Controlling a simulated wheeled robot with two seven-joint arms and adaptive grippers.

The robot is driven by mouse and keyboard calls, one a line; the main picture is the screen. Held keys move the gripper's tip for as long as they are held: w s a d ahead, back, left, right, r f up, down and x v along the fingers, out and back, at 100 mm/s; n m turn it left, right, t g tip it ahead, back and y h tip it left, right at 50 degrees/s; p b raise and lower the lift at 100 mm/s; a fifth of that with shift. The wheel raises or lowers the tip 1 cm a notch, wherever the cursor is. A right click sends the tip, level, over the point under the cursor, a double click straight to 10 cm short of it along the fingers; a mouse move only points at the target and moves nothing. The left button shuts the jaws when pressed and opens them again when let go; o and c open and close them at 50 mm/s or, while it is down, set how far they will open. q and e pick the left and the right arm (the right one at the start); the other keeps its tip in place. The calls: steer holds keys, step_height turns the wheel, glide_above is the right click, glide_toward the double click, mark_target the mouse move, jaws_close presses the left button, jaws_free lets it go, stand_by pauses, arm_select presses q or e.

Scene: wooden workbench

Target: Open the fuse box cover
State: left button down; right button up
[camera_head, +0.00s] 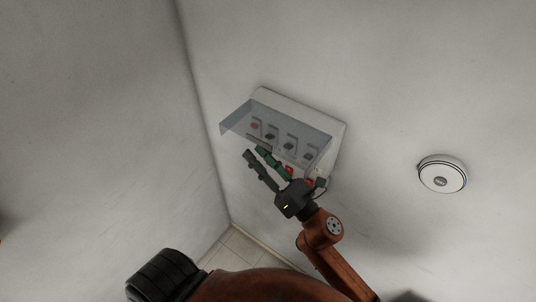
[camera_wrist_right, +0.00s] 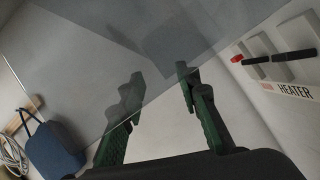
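The fuse box (camera_head: 336,129) is a pale panel on the wall in the head view, with several switches in a row. Its clear grey cover (camera_head: 240,120) is swung up and stands out from the panel. The cover also fills the upper part of the right wrist view (camera_wrist_right: 70,55). My right gripper (camera_head: 256,152) is just below the cover's outer part, with its fingers apart and nothing between them. Its green fingers also show in the right wrist view (camera_wrist_right: 160,85), close to the cover's edge; I cannot tell whether they touch it. My left gripper is not in view.
A round white device (camera_head: 442,174) is on the wall to the right. A wall corner lies left of the fuse box. The right wrist view shows a blue bag-like object (camera_wrist_right: 55,148) at the left and a HEATER label (camera_wrist_right: 292,91) below switches at the right.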

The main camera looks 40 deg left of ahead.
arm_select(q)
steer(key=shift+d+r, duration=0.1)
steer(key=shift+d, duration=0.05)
arm_select(e)
steer(key=w+v, duration=0.1)
steer(key=v, duration=1.1)
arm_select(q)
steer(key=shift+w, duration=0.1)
arm_select(e)
steer(key=shift+s+d+f, duration=0.1)
steer(key=shift+s, duration=0.05)
